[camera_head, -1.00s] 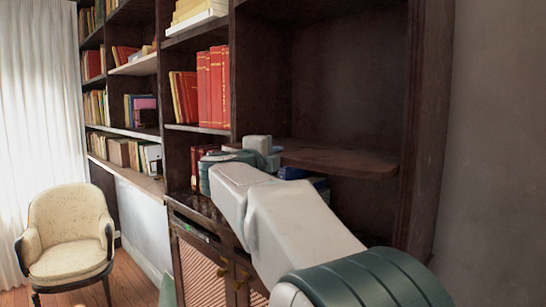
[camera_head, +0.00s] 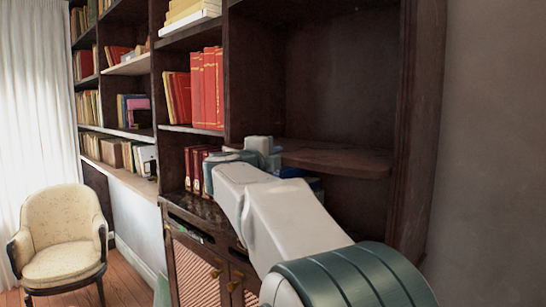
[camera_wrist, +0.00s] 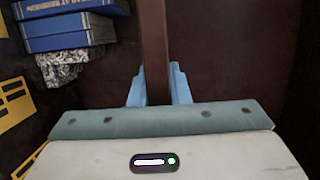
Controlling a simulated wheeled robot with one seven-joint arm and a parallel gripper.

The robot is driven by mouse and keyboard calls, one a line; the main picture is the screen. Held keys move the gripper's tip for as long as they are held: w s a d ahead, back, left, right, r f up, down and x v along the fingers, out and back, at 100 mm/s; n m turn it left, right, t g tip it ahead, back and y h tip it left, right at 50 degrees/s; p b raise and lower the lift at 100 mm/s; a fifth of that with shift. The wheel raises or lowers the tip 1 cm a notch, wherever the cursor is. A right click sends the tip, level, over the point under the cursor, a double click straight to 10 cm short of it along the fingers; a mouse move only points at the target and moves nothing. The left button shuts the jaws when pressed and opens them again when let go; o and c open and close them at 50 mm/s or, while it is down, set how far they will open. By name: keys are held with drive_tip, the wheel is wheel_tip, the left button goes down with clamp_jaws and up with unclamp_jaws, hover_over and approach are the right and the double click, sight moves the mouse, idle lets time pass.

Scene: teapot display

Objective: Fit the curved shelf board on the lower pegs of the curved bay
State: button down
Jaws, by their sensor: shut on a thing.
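The curved shelf board (camera_head: 330,158) is dark reddish-brown wood with a rounded front edge. It lies roughly level inside the right-hand bay (camera_head: 345,75) in the head view. In the wrist view the board (camera_wrist: 154,45) is seen edge-on as a narrow brown strip between the jaws. My gripper (camera_wrist: 158,88) has pale blue fingers shut on the board, one on each face. In the head view my gripper and wrist are at the board's left end. The pegs are not visible, so I cannot tell whether the board rests on them.
Blue books (camera_wrist: 70,30) lie beside a grey, rough-textured object (camera_wrist: 70,68) near the board. Red books (camera_head: 207,88) stand in the neighbouring bay. A cabinet with lattice doors (camera_head: 195,270) is below. A cream armchair (camera_head: 62,235) stands at left. The bay above the board is empty.

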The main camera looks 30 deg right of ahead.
drive_tip(key=shift+w+d+r+p, duration=0.1)
drive_tip(key=shift+w+d+p, duration=0.1)
drive_tip(key=shift+d, duration=0.45)
drive_tip(key=shift+w+d+r+p, duration=0.1)
drive_tip(key=shift+w+d, duration=0.1)
drive_tip(key=shift+d, duration=0.45)
drive_tip(key=c, duration=1.3)
unclamp_jaws()
drive_tip(key=shift+f, duration=0.3)
drive_tip(key=shift+s+a, duration=0.25)
drive_tip(key=shift+a, duration=0.2)
drive_tip(key=b+v, duration=0.3)
drive_tip(key=v, duration=1)
drive_tip(key=shift+d+r, duration=0.1)
drive_tip(key=shift+r, duration=0.05)
